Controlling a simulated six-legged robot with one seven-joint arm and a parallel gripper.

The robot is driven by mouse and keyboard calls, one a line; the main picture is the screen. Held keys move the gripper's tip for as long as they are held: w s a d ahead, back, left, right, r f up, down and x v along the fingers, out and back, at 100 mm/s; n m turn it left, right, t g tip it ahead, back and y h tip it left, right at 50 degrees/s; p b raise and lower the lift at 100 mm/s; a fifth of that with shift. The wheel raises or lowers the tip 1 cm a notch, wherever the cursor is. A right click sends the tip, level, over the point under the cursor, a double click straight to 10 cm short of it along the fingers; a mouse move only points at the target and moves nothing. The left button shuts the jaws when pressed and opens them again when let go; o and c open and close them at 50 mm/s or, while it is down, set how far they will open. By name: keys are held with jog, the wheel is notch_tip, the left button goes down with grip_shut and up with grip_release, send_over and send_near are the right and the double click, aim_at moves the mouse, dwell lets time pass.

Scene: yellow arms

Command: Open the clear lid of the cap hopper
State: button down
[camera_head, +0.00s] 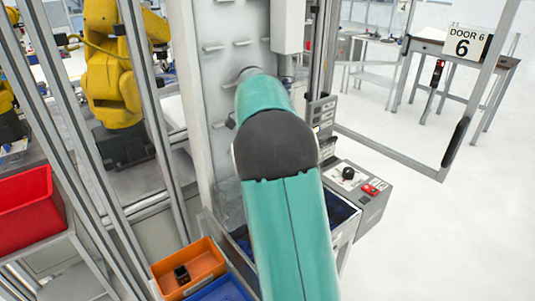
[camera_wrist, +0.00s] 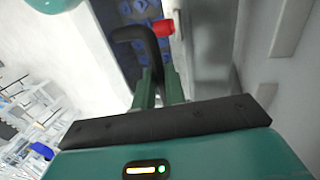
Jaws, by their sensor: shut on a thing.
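In the wrist view my gripper (camera_wrist: 160,80) has its two green fingers closed on a black bent handle (camera_wrist: 133,36). The handle stands in front of a dark opening with blue caps (camera_wrist: 140,10) inside, which appears to be the cap hopper. A small red piece (camera_wrist: 164,27) is beside the handle's upper part. The clear lid's pane cannot be told apart from what lies behind it, so its angle is unclear. In the head view my teal arm covers the middle of the scene and hides my gripper and the handle.
In the head view a grey control box (camera_head: 352,185) with a black knob stands right of my arm. An orange bin (camera_head: 188,268) and a red bin (camera_head: 28,203) are at left. A framed door with a "DOOR 6" sign (camera_head: 466,44) is at right.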

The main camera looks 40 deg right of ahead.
jog(key=shift+w+a+f, duration=0.1)
jog(key=shift+a+f, duration=0.1)
jog(key=c, duration=1.5)
grip_release()
jog(key=shift+o, duration=0.2)
jog(key=shift+d+r, duration=0.1)
jog(key=shift+r, duration=0.25)
jog(key=r, duration=0.3)
jog(key=shift+s+a+r, duration=0.2)
jog(key=shift+s+r, duration=0.2)
jog(key=s+a+r, duration=0.6)
jog(key=s+r, duration=0.2)
jog(key=s, duration=0.4)
jog(key=shift+r, duration=0.4)
jog(key=shift+w, duration=0.1)
